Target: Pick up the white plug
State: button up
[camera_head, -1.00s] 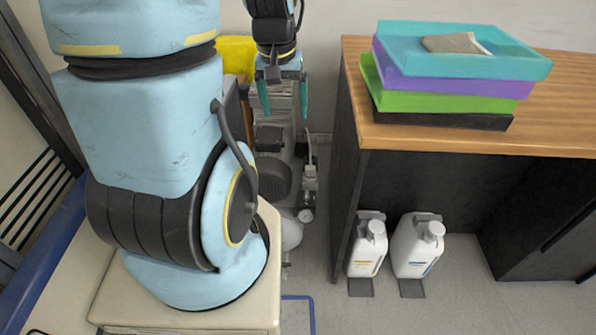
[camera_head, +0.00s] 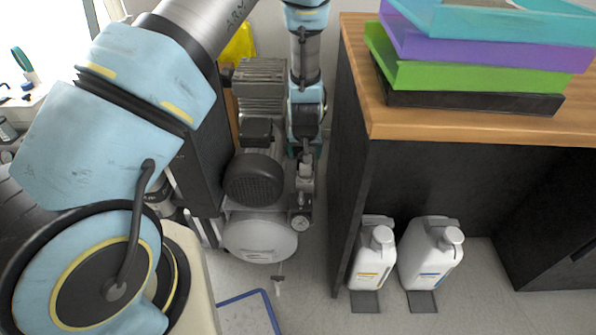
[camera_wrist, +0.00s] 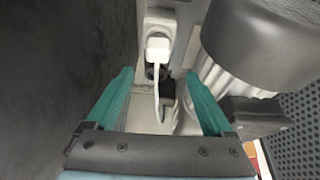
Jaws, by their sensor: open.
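The white plug (camera_wrist: 158,48) sits at the top centre of the wrist view, at a pale socket plate (camera_wrist: 160,24) low in the gap. A white cable (camera_wrist: 157,100) hangs from it towards me. My gripper (camera_wrist: 159,75) is open and empty, its teal fingers spread to either side of the cable, with the plug ahead of the fingertips and not between them. In the head view my wrist hides most of the gripper, and the plug cannot be seen.
The compressor (camera_head: 256,178) stands close on the left of my arm in the head view. The dark desk side (camera_head: 350,165) closes the gap on the right. A black plug (camera_wrist: 155,72) is just below the white one. White bottles (camera_head: 430,255) stand under the desk.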

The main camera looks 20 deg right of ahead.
aim_at(305, 166)
jog(key=shift+s+x, duration=0.15)
jog(key=shift+x, duration=2)
jog(key=shift+s+x, duration=0.15)
jog(key=shift+x, duration=2)
jog(key=shift+f, duration=0.1)
grip_shut()
